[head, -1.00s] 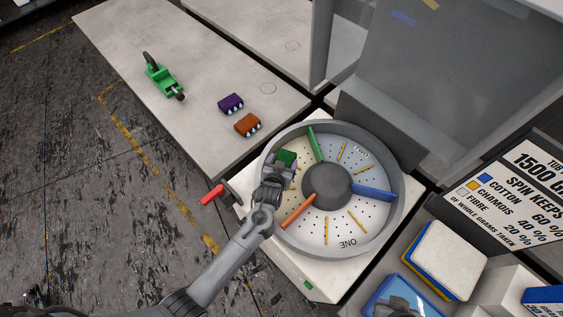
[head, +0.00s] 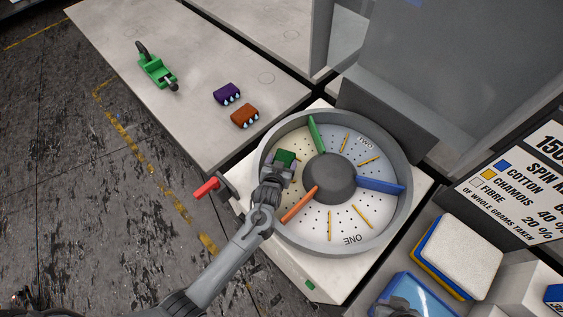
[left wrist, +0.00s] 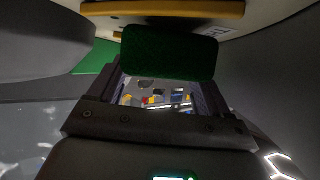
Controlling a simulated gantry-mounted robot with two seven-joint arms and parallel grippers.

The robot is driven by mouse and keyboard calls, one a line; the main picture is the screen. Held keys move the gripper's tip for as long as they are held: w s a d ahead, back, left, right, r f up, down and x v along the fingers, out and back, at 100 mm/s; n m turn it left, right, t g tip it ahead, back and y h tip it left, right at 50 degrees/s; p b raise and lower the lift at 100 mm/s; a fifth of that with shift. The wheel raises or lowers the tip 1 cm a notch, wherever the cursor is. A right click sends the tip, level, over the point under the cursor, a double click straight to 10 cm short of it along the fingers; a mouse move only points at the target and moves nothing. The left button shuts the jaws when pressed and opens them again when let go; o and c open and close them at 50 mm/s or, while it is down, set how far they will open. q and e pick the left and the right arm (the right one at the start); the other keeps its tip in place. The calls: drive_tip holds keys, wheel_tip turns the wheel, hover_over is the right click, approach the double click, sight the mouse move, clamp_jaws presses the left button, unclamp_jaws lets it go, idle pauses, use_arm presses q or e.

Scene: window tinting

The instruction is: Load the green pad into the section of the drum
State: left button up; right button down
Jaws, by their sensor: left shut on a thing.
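The green pad (head: 286,156) is held at the tips of my left gripper (head: 279,170), which is shut on it. In the left wrist view the pad (left wrist: 168,52) shows as a dark green block just beyond the jaws (left wrist: 160,95). The round drum (head: 393,232) has a grey rim and a dark hub (head: 328,178). The pad is over its left section, between the green divider (head: 316,134) and the orange divider (head: 299,205). I cannot tell if the pad touches the floor.
A blue divider (head: 380,186) bounds the other sections. A red-handled lever (head: 206,188) stands left of the drum. Purple (head: 227,93) and orange (head: 245,116) blocks and a green tool (head: 157,72) lie on the bench. A white, yellow and blue pad stack (head: 460,254) lies at right.

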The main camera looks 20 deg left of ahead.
idle(0.5)
use_arm(q)
drive_tip(key=o, duration=1.5)
drive_tip(key=shift+f, duration=0.1)
use_arm(e)
drive_tip(key=shift+a, duration=0.1)
drive_tip(key=shift+r, duration=0.1)
